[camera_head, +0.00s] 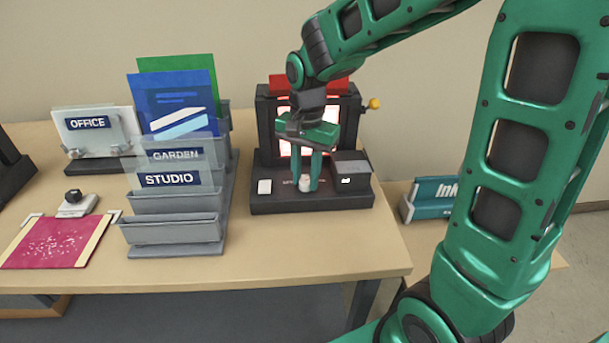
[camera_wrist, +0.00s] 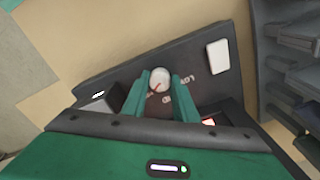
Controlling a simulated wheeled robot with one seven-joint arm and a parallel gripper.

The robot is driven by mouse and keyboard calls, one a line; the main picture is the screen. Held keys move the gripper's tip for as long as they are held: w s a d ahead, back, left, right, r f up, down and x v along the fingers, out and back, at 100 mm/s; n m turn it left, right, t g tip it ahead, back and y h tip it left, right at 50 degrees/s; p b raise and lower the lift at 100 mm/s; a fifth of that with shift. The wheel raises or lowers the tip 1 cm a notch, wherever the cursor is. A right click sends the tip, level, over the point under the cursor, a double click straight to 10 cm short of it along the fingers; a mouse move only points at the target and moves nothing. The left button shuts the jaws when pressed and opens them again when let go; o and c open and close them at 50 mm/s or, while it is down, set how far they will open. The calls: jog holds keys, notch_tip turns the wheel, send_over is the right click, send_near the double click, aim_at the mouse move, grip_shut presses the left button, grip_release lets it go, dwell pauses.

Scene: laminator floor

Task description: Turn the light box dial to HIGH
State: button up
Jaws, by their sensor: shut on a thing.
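The light box (camera_head: 267,203) stands on the table, a dark unit with a glowing panel behind my arm and a red top. Its dial (camera_head: 304,183) is a small white knob on the front base. In the wrist view the dial (camera_wrist: 159,78) has a red pointer line that slants toward the lower left. My gripper (camera_head: 309,183) points down with its green fingers on either side of the dial, shut on it. In the wrist view the fingertips (camera_wrist: 160,82) flank the knob.
A white switch plate (camera_head: 264,187) lies left of the dial and a dark block (camera_head: 351,168) stands right of it. A grey tiered rack (camera_head: 172,229) with folders stands close on the left. A yellow-tipped lever (camera_head: 373,104) sticks out at the box's upper right.

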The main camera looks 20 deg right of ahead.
aim_at(306, 180)
jog(key=shift+w+m, duration=0.15)
jog(key=shift+m, duration=0.15)
jog(key=o, duration=1.1)
jog(key=shift+c, duration=0.2)
notch_tip(306, 180, up, 11)
jog(key=shift+d+f, duration=0.1)
jog(key=shift+f, duration=0.05)
jog(key=s+d+f+n, duration=0.2)
jog(key=s+d+f, duration=0.2)
jog(key=s+d, duration=0.4)
jog(key=s+d+f+n, duration=0.2)
jog(key=s+d, duration=0.7)
jog(key=s, duration=0.6)
jog(key=shift+s+f, duration=0.4)
jog(key=shift+f, duration=0.45)
